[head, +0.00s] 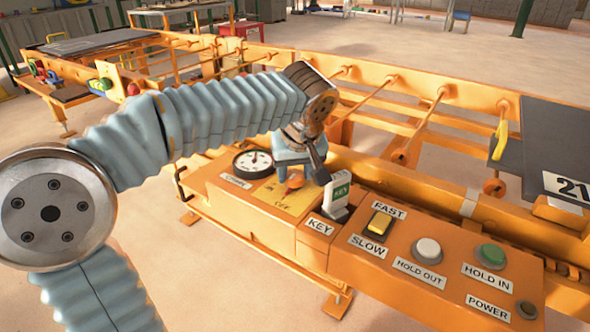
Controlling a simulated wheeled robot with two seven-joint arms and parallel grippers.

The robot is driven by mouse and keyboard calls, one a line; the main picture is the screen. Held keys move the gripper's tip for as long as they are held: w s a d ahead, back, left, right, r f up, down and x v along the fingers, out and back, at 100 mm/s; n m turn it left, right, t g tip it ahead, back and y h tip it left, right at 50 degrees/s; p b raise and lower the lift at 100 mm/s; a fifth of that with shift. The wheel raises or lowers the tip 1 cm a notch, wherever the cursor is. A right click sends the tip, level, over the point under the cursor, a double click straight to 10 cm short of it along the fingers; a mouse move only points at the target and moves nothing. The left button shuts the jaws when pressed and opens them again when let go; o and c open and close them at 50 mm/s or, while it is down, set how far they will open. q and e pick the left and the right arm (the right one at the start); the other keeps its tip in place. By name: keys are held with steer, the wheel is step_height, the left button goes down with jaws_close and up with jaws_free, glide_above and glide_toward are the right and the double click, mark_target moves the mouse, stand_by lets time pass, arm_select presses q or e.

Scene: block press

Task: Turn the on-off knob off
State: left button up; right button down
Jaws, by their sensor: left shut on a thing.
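The orange on-off knob (295,180) sits on a yellow plate (278,200) on the orange control panel, left of the key switch. The plate's lettering is partly hidden and hard to read. My left gripper (296,168) comes down over the knob from above and is shut on it. The gripper covers much of the knob, so its exact angle is hard to tell. My right gripper is out of view.
A round gauge (253,163) stands just left of the gripper. Further right are a yellow fast-slow switch (380,222), a white button (428,248) and a green button (490,254). Orange rails run behind.

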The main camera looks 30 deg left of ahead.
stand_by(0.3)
arm_select(q)
steer(key=o, duration=1)
steer(key=shift+r, duration=0.1)
steer(key=p+v, duration=0.3)
steer(key=v, duration=1)
steer(key=shift+d+r, duration=0.1)
steer(key=shift+r, duration=0.2)
